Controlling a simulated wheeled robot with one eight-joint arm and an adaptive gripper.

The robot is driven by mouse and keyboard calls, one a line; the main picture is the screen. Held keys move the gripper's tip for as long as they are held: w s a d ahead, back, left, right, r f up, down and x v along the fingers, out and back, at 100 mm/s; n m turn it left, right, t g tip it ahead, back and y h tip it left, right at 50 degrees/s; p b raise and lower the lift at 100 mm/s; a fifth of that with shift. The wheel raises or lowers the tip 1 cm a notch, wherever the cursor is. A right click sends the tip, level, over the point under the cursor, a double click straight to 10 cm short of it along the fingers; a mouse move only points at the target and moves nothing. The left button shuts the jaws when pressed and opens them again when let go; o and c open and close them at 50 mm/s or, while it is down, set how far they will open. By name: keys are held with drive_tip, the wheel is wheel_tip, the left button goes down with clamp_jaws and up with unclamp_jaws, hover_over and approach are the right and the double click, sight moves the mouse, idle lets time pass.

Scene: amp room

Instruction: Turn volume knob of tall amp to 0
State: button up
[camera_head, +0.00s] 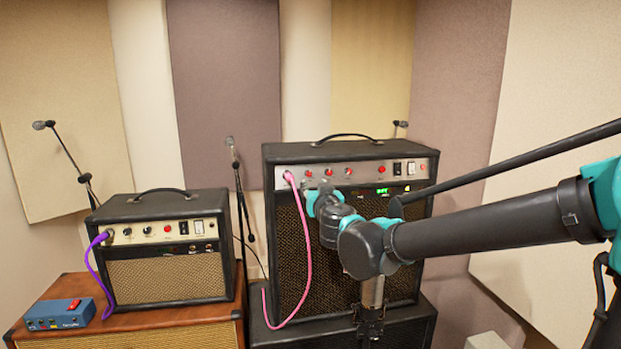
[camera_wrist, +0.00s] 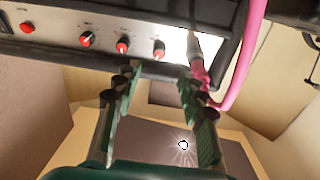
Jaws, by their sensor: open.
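The tall amp (camera_head: 350,230) is a black cabinet with a silver control panel (camera_head: 400,182) along its top front. Several red-capped knobs sit on it: the leftmost (camera_head: 308,173), a second (camera_head: 328,172), a third (camera_head: 348,171), and one farther right (camera_head: 381,169). My gripper (camera_head: 318,188) is in front of the panel's left part; its fingertips are hard to make out there. In the wrist view my gripper (camera_wrist: 159,78) is open and empty. The knob nearest the jack (camera_wrist: 159,48) lies between and just beyond the fingertips. Volume labels are unreadable.
A pink cable (camera_head: 304,250) hangs from the panel's left jack; its plug (camera_wrist: 195,50) is close to one finger. A smaller amp (camera_head: 165,245) with a purple cable (camera_head: 100,280) stands left, beside a blue pedal box (camera_head: 60,314). Microphone stands (camera_head: 240,200) stand behind.

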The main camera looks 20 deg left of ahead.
sight(309, 175)
drive_tip(key=x, duration=0.9)
drive_tip(key=shift+w+a+f, duration=0.1)
drive_tip(key=shift+w+a, duration=0.1)
drive_tip(key=shift+w, duration=0.1)
drive_tip(key=shift+c, duration=0.6)
clamp_jaws()
